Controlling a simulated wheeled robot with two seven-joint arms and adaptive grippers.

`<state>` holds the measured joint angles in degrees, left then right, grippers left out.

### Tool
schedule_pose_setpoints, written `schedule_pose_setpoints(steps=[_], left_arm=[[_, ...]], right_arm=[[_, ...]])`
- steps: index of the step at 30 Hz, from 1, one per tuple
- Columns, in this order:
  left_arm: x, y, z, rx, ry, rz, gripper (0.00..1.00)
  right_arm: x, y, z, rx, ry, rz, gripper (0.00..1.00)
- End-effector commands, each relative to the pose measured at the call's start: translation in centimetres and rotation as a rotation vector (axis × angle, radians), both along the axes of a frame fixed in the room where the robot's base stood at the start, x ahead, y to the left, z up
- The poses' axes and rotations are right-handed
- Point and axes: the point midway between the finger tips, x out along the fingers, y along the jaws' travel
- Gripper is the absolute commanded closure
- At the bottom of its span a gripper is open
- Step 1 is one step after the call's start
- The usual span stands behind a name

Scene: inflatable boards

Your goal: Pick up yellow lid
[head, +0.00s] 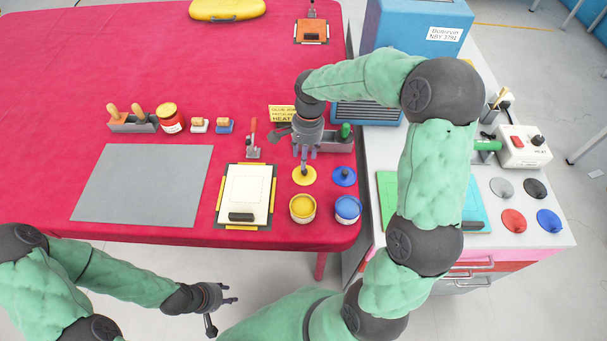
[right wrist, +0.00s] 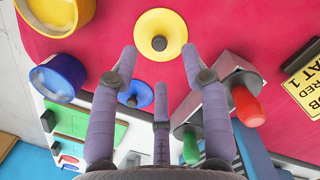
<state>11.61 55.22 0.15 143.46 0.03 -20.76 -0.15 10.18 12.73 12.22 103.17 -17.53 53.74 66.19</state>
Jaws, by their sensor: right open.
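The yellow lid (head: 304,176) lies flat on the red table near its right front part, behind the yellow pot (head: 302,208). In the right wrist view the lid (right wrist: 160,35) shows whole, with a dark knob at its middle. My right gripper (head: 304,163) is over the lid, pointing down, with its fingers spread and empty. In the right wrist view the right gripper (right wrist: 158,80) has the lid beyond its fingertips, apart from them. My left gripper (head: 226,304) hangs in front of the table, fingers spread, empty.
A blue lid (head: 343,176) lies just right of the yellow one, with a blue pot (head: 347,209) in front. A grey tool holder (head: 330,141) stands close behind. A white board press (head: 247,194) is to the left. A grey mat (head: 143,182) lies further left.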

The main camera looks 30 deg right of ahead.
Motion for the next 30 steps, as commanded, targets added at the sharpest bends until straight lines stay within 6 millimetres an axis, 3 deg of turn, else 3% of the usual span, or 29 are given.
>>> schedule_pose_setpoints(steps=[8,15,24,29,30], left_arm=[[0.0,0.0,-1.0,0.0,-0.001,0.0,0.6],[0.0,0.0,-2.7,0.0,-0.001,0.0,0.6],[0.0,0.0,-2.7,0.0,-0.001,0.0,0.6],[0.0,0.0,-2.7,0.0,-0.001,0.0,0.6],[0.0,0.0,-2.7,0.0,-0.001,0.0,0.6]], right_arm=[[-0.2,0.0,-2.1,0.0,0.0,-0.001,0.53],[-0.5,0.1,-5.5,0.0,0.002,-0.002,0.53],[-0.4,0.2,-5.9,0.0,-0.002,-0.001,0.53],[-0.4,0.2,-5.9,0.0,-0.002,-0.001,0.99],[-0.4,0.2,-5.9,0.0,-0.002,-0.001,1.0]])
